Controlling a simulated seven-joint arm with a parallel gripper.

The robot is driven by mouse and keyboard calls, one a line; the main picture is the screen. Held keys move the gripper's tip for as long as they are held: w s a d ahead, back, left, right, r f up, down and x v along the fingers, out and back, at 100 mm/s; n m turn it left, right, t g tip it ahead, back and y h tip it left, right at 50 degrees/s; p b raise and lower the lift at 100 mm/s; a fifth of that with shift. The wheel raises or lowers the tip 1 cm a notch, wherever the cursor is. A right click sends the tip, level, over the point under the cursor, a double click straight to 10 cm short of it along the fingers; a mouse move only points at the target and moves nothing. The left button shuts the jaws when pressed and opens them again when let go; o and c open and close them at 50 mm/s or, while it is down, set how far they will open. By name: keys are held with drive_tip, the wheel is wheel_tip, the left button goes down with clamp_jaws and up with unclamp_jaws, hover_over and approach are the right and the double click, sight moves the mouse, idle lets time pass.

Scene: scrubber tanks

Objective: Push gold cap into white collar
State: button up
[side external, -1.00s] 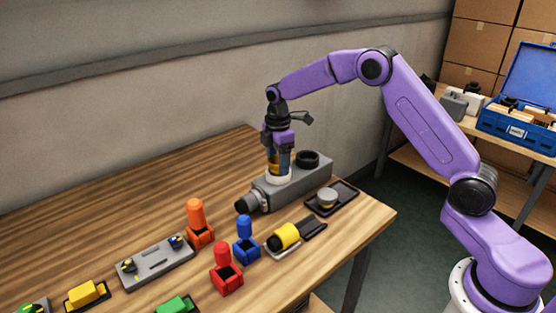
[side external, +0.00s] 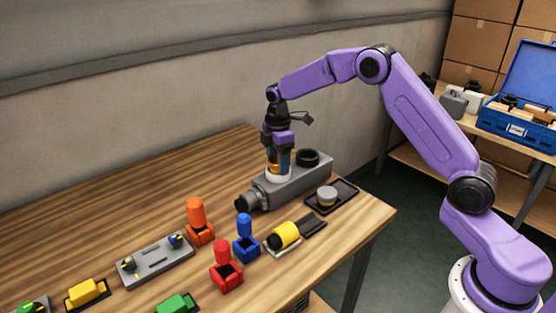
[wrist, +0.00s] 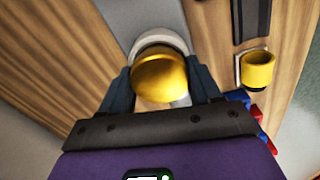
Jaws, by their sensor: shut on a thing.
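The gold cap (wrist: 160,75) is between the two fingers of my gripper (wrist: 160,92) in the wrist view. In the side view my gripper (side external: 279,162) points straight down over the grey block (side external: 297,182), shut on the cap. The white collar (side external: 279,177) stands on the block directly below the fingers. In the wrist view the white collar (wrist: 158,38) shows as a pale rim around the far side of the cap. The fingers hide most of the cap in the side view, and I cannot tell how deep it sits.
A black collar (side external: 308,157) stands beside the white one on the block. A dark tray (side external: 346,192) holds a grey-topped cap (side external: 327,195). The table's back left is clear.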

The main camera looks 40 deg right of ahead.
drive_tip(key=shift+f, duration=0.2)
drive_tip(key=o, duration=1.1)
drive_tip(key=shift+c, duration=1.1)
drive_tip(key=o, duration=0.4)
drive_tip(key=shift+r, duration=0.45)
drive_tip(key=shift+c, duration=0.2)
drive_tip(key=shift+r, duration=3.15)
